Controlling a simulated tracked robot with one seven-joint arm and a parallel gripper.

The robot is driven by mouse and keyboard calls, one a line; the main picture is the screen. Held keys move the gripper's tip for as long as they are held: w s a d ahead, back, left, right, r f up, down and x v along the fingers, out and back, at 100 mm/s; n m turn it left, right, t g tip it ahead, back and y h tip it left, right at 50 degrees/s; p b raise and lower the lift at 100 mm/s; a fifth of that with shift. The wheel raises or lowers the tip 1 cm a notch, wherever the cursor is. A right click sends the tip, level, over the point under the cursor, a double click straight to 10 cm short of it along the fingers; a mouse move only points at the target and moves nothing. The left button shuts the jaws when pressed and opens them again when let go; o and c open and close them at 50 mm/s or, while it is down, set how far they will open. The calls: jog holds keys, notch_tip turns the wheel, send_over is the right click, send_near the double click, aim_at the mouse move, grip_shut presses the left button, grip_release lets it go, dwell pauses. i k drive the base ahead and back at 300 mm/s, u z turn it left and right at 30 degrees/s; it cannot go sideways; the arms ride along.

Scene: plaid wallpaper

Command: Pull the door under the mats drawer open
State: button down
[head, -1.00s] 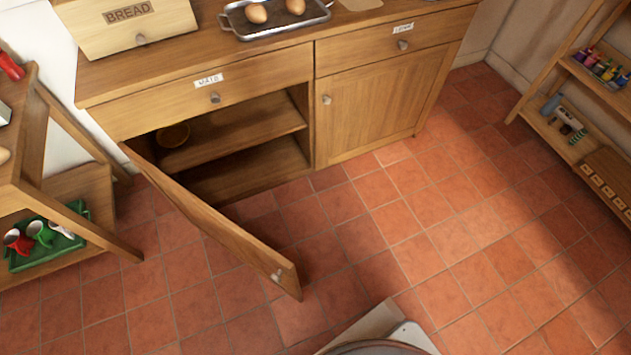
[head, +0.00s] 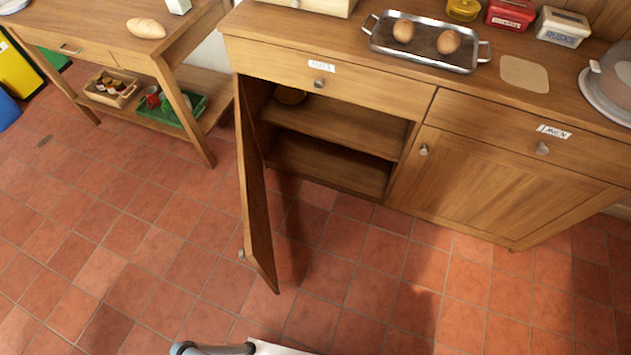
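The wooden cabinet has a left drawer (head: 350,80) with a small white label (head: 322,66), hard to read here, and a round knob. The door (head: 256,190) under that drawer stands wide open, hinged on its left side and swung out over the floor. Its knob (head: 241,254) is near the free edge, on the face turned left. The opened compartment shows a shelf (head: 335,128) and a round object (head: 290,95) at the upper left. Nothing touches the door in view. Part of my own body shows at the bottom edge, but my gripper is not in view.
The right door (head: 500,180) is shut below another labelled drawer (head: 530,130). A metal tray (head: 425,55) with two eggs stands on the counter. A wooden table (head: 110,45) with a lower shelf stands at the left. The tiled floor around the open door is clear.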

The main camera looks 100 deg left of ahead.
aim_at(258, 250)
jog(key=z, duration=0.15)
jog(key=i, duration=0.15)
jog(key=u, duration=3)
jog(key=i, duration=0.55)
jog(key=z, duration=0.15)
jog(key=k, duration=0.55)
jog(key=u, duration=0.2)
jog(key=i, duration=0.25)
